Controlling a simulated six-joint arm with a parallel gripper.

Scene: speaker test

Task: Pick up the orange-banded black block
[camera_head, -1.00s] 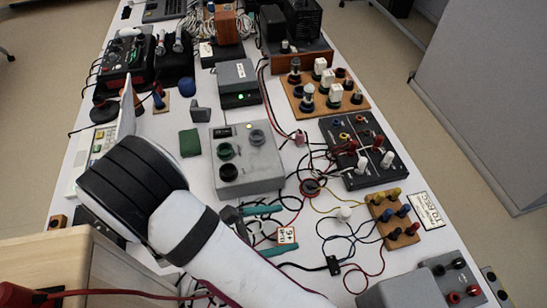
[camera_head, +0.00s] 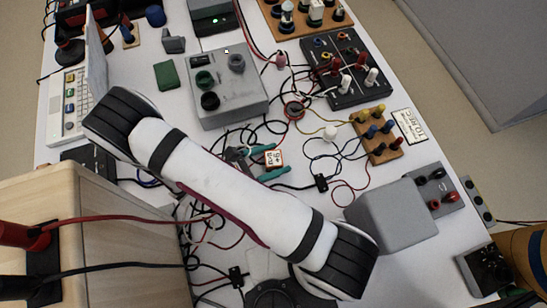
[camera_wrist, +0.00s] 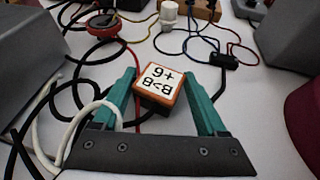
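A small block (camera_wrist: 160,84) with an orange edge around a white top label and darker sides lies in the wrist view, between the two teal fingers of my gripper (camera_wrist: 160,88). The label carries black characters. The left finger is very close to the block; a narrow gap shows on the right. I cannot tell whether the left finger touches. In the head view the block (camera_head: 273,158) shows between the teal fingers of my gripper (camera_head: 280,158), near the table middle. My gripper is open around it. The block's underside is hidden.
Black, red and white cables lie around the fingers; a white cable (camera_wrist: 72,120) loops by the left one. A grey meter box (camera_head: 228,92) stands behind, a wooden terminal board (camera_head: 378,150) to the right, and a grey box (camera_head: 393,217) at front right. A wooden cabinet (camera_head: 85,225) stands front left.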

